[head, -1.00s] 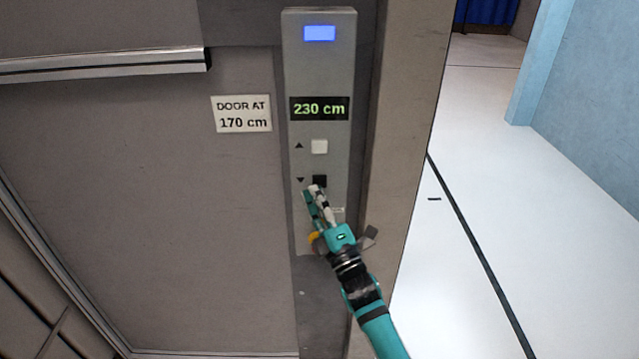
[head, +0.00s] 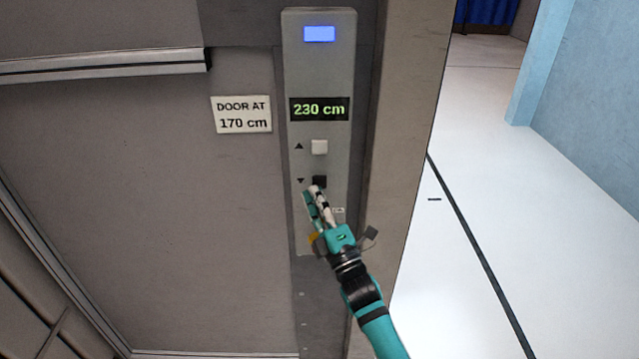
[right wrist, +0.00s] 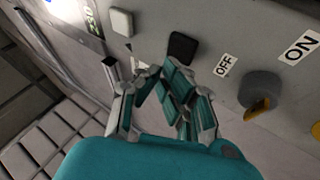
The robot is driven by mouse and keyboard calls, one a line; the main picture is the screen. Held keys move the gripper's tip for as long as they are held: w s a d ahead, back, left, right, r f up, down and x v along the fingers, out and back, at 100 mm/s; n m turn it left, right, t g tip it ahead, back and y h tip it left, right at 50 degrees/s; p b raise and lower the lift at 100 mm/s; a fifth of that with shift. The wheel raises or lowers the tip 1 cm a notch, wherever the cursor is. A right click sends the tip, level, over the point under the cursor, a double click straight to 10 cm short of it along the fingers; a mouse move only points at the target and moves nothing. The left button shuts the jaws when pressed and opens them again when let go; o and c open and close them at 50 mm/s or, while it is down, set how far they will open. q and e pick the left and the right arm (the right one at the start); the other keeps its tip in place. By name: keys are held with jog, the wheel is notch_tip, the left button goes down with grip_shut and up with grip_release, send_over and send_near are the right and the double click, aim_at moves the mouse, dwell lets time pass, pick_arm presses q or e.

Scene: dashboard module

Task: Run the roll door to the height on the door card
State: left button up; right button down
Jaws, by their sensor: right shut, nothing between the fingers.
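The control panel (head: 300,225) is a tall grey strip on the wall. Its display (head: 319,108) reads 230 cm. The door card (head: 242,114) to its left reads DOOR AT 170 cm. The white up button (head: 320,147) sits above the black down button (head: 320,180); the right wrist view also shows the white button (right wrist: 121,22) and the black button (right wrist: 182,46). My right gripper (head: 314,190) is shut and empty, its tips just below the black button. I cannot tell whether they touch it. The roll door's bottom edge (head: 105,65) shows at upper left. My left gripper is not in view.
A rotary switch (right wrist: 258,92) with a yellow mark lies near the OFF label (right wrist: 224,66) and the ON label (right wrist: 300,47). A blue light (head: 320,33) is lit atop the panel. A wall post (head: 405,150) stands right of the panel, with open white floor (head: 480,190) beyond.

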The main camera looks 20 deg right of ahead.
jog(key=shift+w, duration=0.15)
jog(key=shift+w+d, duration=0.1)
jog(key=shift+w, duration=0.15)
jog(key=shift+w+d+b, duration=0.15)
jog(key=shift+w+b, duration=0.25)
jog(key=shift+b, duration=0.1)
dwell(0.5)
jog(key=shift+s, duration=0.1)
dwell(5.3)
jog(key=shift+s+a, duration=0.25)
jog(key=shift+s, duration=0.5)
jog(key=shift+p, duration=0.3)
jog(key=shift+s+a+p, duration=0.25)
jog(key=shift+s, duration=0.55)
jog(key=shift+s+a+p, duration=0.2)
jog(key=shift+s+p, duration=0.05)
jog(key=shift+s, duration=0.5)
jog(key=shift+s+a+p, duration=0.25)
jog(key=shift+s, duration=0.55)
